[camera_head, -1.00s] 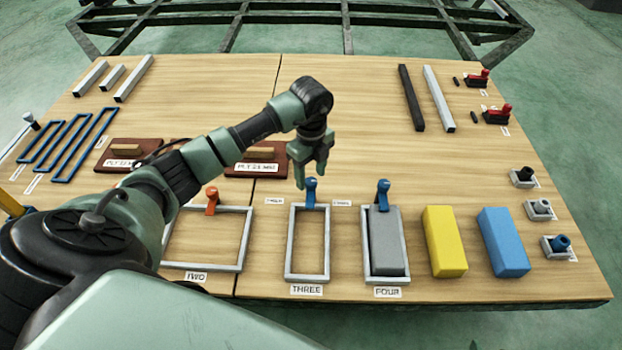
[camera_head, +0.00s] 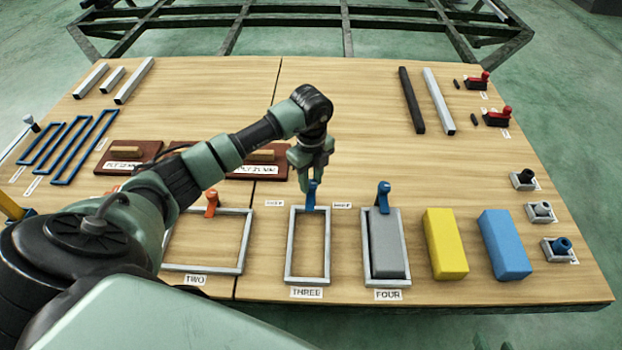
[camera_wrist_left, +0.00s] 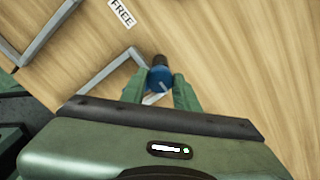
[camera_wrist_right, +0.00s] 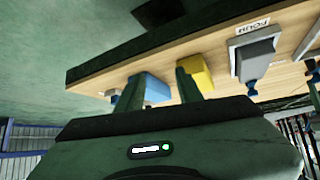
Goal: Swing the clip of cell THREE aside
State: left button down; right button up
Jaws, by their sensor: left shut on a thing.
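The blue clip (camera_head: 311,199) of cell THREE stands at the top edge of its pale frame (camera_head: 290,245). The frame is empty, with bare wood inside. My left gripper (camera_head: 312,182) comes down over the clip and is shut on its blue head. In the left wrist view, the blue clip head (camera_wrist_left: 160,79) sits between the two green fingers. The fingers hide part of the clip. My right gripper (camera_wrist_right: 157,92) shows only in its wrist view, with its fingers apart and nothing between them.
Cell TWO (camera_head: 246,240) has an orange clip (camera_head: 211,203). Cell FOUR (camera_head: 405,275) holds a grey block (camera_head: 386,240) under a blue clip (camera_head: 382,196). Yellow (camera_head: 445,243) and blue (camera_head: 503,243) blocks stand to the right. Small white labels flank clip THREE.

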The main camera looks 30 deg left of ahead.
pick_arm(q)
jog(key=m+p, duration=0.2)
jog(key=m, duration=0.2)
jog(key=shift+r+m, duration=0.1)
jog(key=shift+m, duration=0.8)
jog(key=m+p, duration=0.1)
jog(key=m, duration=1)
jog(key=shift+m, duration=0.4)
pick_arm(e)
jog(key=s+d+f+g, duration=0.1)
jog(key=s+g, duration=0.1)
jog(key=s, duration=0.3)
jog(key=s+d+f+g+h, duration=0.1)
jog(key=s+d+g, duration=0.1)
jog(key=s+g, duration=0.1)
jog(key=shift+s+f, duration=0.3)
jog(key=shift+s, duration=0.6)
jog(key=shift+d, duration=0.1)
pick_arm(q)
jog(key=c, duration=1.1)
grip_release()
jog(key=shift+o, duration=0.2)
